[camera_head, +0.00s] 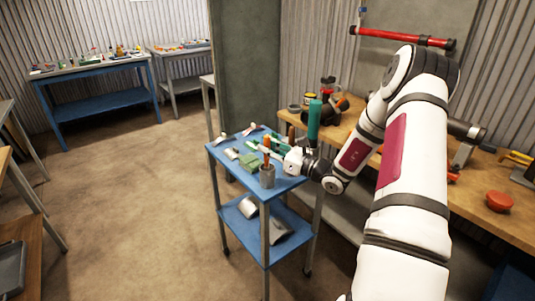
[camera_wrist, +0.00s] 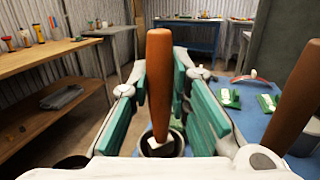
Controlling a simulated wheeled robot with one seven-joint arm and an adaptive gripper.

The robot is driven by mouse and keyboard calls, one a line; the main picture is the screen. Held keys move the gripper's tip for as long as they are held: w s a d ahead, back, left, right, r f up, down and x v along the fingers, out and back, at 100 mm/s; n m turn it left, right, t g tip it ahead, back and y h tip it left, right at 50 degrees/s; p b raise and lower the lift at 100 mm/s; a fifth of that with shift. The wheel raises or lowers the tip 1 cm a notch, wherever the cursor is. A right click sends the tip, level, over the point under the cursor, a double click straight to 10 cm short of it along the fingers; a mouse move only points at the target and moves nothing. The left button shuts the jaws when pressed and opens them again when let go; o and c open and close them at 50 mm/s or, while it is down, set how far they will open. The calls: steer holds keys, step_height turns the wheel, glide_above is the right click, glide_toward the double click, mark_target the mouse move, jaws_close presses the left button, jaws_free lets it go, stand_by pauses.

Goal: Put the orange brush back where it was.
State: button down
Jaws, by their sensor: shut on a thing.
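My gripper (camera_wrist: 160,92) is shut on the orange brush (camera_wrist: 160,72), whose orange-brown handle stands nearly upright between the green finger pads in the wrist view. The handle's lower end shows at a round grey cup (camera_wrist: 176,143) with something pale at its mouth; I cannot tell whether the brush rests inside. A second brown handle (camera_wrist: 300,98) stands at the right of the wrist view.
Green and white items (camera_head: 250,161) lie on the trolley top close to my gripper. A teal cylinder (camera_head: 314,122) stands upright behind my wrist. A wooden bench (camera_head: 470,190) with tools runs along the right. The floor left of the trolley is clear.

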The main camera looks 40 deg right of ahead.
steer(key=shift+f, duration=0.85)
steer(key=c, duration=1.5)
jaws_free()
steer(key=shift+f, duration=0.15)
